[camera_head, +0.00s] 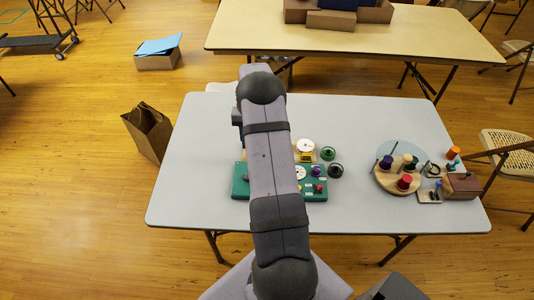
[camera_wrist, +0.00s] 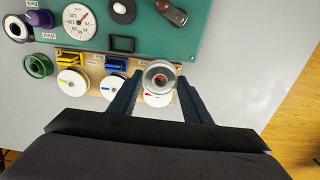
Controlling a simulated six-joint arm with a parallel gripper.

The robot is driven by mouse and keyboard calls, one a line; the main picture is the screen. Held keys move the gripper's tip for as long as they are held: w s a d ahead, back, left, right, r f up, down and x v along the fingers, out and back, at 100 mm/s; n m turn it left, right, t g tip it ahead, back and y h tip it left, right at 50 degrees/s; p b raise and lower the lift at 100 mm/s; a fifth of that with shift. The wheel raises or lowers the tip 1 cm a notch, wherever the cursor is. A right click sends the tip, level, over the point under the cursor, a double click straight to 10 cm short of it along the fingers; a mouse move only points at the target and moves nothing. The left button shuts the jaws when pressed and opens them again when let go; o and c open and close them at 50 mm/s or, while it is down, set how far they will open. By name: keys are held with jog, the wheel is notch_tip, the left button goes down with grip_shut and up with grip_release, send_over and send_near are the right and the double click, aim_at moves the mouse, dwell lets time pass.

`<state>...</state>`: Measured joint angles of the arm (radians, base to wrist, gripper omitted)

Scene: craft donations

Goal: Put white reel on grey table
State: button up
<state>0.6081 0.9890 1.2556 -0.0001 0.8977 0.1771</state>
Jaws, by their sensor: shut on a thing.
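My gripper (camera_wrist: 160,82) is shut on a pale, silvery white reel (camera_wrist: 160,70) with a reddish centre, seen end-on between the fingertips in the wrist view. The reel overlaps the edge of a wooden board; I cannot tell how high it is above it. In the head view my arm hides the gripper and the held reel. The grey table (camera_head: 200,130) stands in front of me, with its left part bare. It also shows in the wrist view (camera_wrist: 225,100).
A green panel (camera_wrist: 185,42) with dials and knobs lies beside the wooden board, which bears white discs (camera_wrist: 73,80) and yellow and blue blocks. A green spool (camera_wrist: 38,66) is at the left. A round wooden tray (camera_head: 383,181) with coloured reels and a brown box (camera_head: 462,187) stand at the right.

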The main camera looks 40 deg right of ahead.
jog(key=w+a+b, duration=0.1)
jog(key=w, duration=0.2)
jog(key=w+a+f+b, duration=0.1)
jog(key=w, duration=0.1)
jog(key=w+a+f+b, duration=0.1)
jog(key=w, duration=0.2)
jog(key=shift+w+a+f, duration=0.2)
jog(key=shift+w+f, duration=0.05)
jog(key=shift+w, duration=0.1)
jog(key=shift+w+a, duration=0.3)
jog(key=shift+w, duration=0.1)
jog(key=shift+f+b, duration=1.35)
jog(key=shift+f, duration=0.65)
jog(key=shift+f+b, duration=0.55)
jog(key=o, duration=0.9)
